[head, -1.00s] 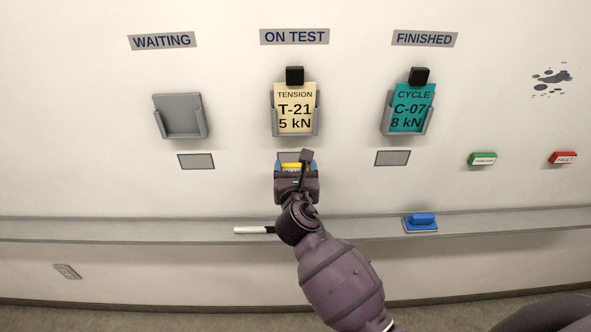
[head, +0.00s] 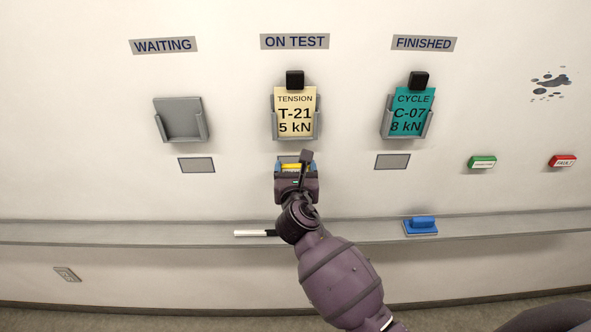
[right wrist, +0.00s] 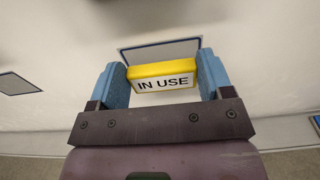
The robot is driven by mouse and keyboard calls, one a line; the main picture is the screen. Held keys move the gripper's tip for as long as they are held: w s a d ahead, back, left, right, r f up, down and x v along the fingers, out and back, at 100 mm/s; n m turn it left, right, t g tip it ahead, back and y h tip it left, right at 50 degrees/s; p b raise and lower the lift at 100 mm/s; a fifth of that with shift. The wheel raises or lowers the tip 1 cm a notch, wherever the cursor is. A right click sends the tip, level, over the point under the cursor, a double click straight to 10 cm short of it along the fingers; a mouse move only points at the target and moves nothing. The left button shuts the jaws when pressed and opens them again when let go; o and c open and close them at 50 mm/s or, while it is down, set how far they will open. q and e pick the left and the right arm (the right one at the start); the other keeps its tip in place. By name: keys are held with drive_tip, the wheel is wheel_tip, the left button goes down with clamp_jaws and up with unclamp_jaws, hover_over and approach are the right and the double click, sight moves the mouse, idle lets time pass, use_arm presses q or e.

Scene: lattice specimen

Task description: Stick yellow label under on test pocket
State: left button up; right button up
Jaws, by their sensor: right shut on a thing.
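The yellow label (right wrist: 162,78), with a white face reading IN USE, is held between the blue fingers of my right gripper (right wrist: 162,84). In the head view, the label (head: 291,166) shows as a yellow strip in my right gripper (head: 295,166), just below the ON TEST pocket. The ON TEST pocket (head: 275,127) holds a cream TENSION T-21 5 kN card (head: 295,112). A grey label patch (right wrist: 158,52) on the wall lies just behind and above the label in the wrist view. My gripper mostly hides this patch in the head view. My left gripper is not in view.
The WAITING pocket (head: 180,118) is empty. The FINISHED pocket (head: 387,120) holds a teal CYCLE C-07 card (head: 410,108). Grey patches sit below WAITING (head: 197,165) and FINISHED (head: 392,161). A ledge (head: 150,232) carries a white marker (head: 250,233) and blue eraser (head: 421,224).

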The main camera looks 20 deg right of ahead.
sight(296, 166)
drive_tip(key=shift+x, duration=0.8)
idle(0.9)
drive_tip(key=o, duration=0.9)
drive_tip(key=shift+w, duration=0.1)
drive_tip(key=shift+p+v, duration=0.85)
drive_tip(key=shift+v, duration=0.55)
drive_tip(key=shift+p+v, duration=0.35)
drive_tip(key=shift+v, duration=0.8)
